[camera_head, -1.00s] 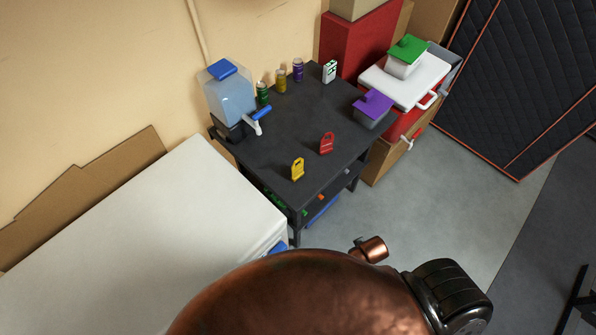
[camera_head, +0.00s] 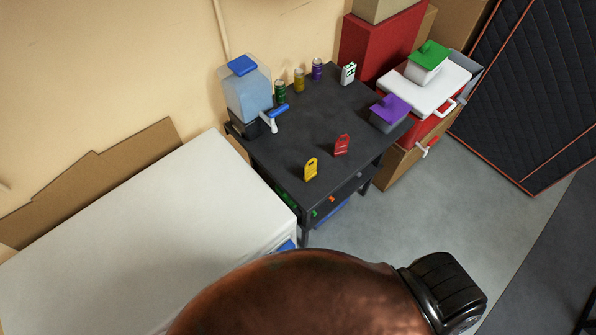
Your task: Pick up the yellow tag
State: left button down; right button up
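The yellow tag (camera_head: 311,169) stands upright near the front edge of a black table (camera_head: 290,138). It has a slot-like opening near its top. A similar red tag (camera_head: 342,145) stands a little behind it to the right. Neither gripper is in view. A large copper-brown rounded shape with a black part beside it fills the bottom middle; I cannot tell what it is. Nothing touches the yellow tag.
A water jug (camera_head: 246,92) stands at the table's left, with several cans behind. A purple-lidded container (camera_head: 390,112) sits at the right corner. A white chest (camera_head: 150,240) borders the table's left. Grey floor (camera_head: 400,210) is clear at right.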

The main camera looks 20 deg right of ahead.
aim_at(310, 173)
jog(key=u, duration=1.8)
jog(key=k, duration=0.55)
jog(key=z, duration=1.4)
